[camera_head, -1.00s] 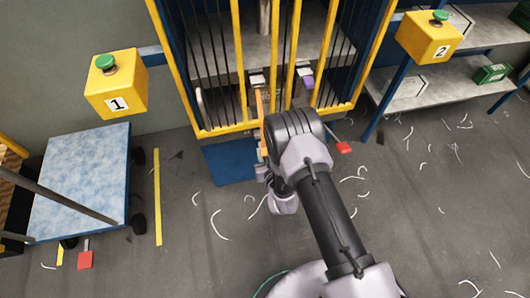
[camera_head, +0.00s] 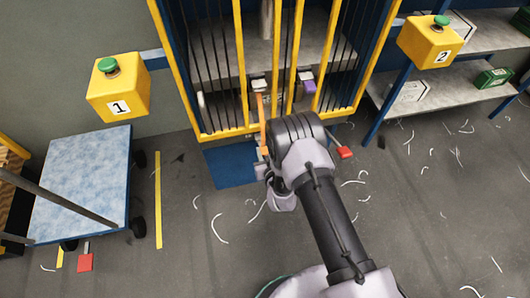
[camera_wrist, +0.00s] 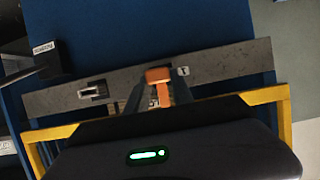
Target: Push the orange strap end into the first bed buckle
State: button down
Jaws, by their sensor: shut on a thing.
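The orange strap (camera_head: 261,120) stands as a narrow upright strip in front of the yellow-barred loom in the head view. In the wrist view the orange strap end (camera_wrist: 158,76) is between the fingertips of my gripper (camera_wrist: 156,95), which is shut on it. A grey metal buckle (camera_wrist: 93,91) sits on the grey bed strip, left of the strap end and apart from it. A "1" label (camera_wrist: 182,71) is just right of the strap end. In the head view a small buckle (camera_head: 258,85) shows just above the strap's top; whether they touch cannot be told.
Yellow vertical bars (camera_head: 240,70) stand close around the strap. A purple-marked fitting (camera_head: 307,85) is to the right. Button boxes 1 (camera_head: 119,90) and 2 (camera_head: 430,42) flank the loom. A blue-topped cart (camera_head: 80,180) stands left. Scraps litter the floor.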

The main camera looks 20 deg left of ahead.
jog(key=shift+w+a, duration=0.1)
jog(key=shift+w+a, duration=0.55)
jog(key=shift+w, duration=0.35)
jog(key=c, duration=1)
grip_release()
jog(key=p+v, duration=0.7)
jog(key=v, duration=1)
jog(key=shift+s+d, duration=0.15)
jog(key=shift+s, duration=0.1)
